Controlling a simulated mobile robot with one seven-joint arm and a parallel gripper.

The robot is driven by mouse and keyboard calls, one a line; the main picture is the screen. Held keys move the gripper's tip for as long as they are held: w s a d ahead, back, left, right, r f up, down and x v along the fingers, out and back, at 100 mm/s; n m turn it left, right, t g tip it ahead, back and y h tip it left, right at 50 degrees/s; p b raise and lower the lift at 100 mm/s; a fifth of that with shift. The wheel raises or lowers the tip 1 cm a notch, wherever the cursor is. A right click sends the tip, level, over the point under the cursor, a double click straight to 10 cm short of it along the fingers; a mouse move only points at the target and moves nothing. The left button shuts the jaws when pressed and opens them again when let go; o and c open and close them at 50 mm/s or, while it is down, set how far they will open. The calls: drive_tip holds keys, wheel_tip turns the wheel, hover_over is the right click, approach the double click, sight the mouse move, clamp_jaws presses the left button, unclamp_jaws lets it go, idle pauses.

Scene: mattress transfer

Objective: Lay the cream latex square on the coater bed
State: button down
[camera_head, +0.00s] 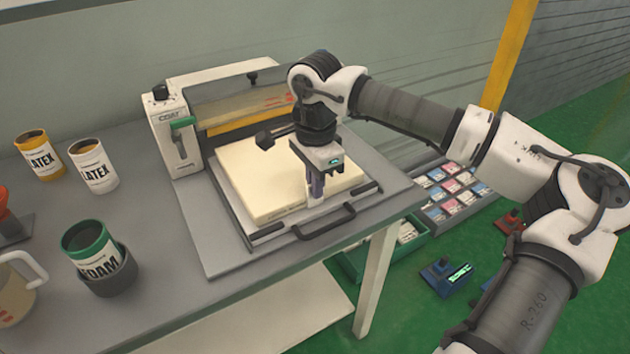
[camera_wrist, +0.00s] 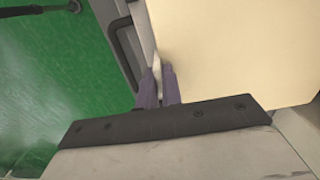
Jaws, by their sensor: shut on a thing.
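The cream latex square (camera_head: 262,182) is a thick pale slab. It lies flat over the coater bed (camera_head: 268,233), within its grey frame, though I cannot tell whether its whole underside touches the bed. My gripper (camera_head: 316,186) points down at the slab's front right edge, and its dark purple fingers are shut on that edge. In the wrist view the fingers (camera_wrist: 160,88) are close together at the slab's border, and the slab (camera_wrist: 235,50) fills the upper right. My gripper hides part of the slab's right side.
The coater (camera_head: 175,130) stands behind the bed with a yellow bar. A black handle (camera_head: 324,222) juts from the bed's front. Two latex cans (camera_head: 95,165) and a foam can (camera_head: 95,255) stand left on the grey table. Bins of small packets (camera_head: 450,190) lie beyond its right edge.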

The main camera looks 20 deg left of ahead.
drive_tip(key=c, duration=1.6)
unclamp_jaws()
drive_tip(key=shift+f, duration=0.1)
drive_tip(key=shift+o, duration=0.2)
wheel_tip(320, 180, up, 12)
drive_tip(key=shift+r, duration=0.2)
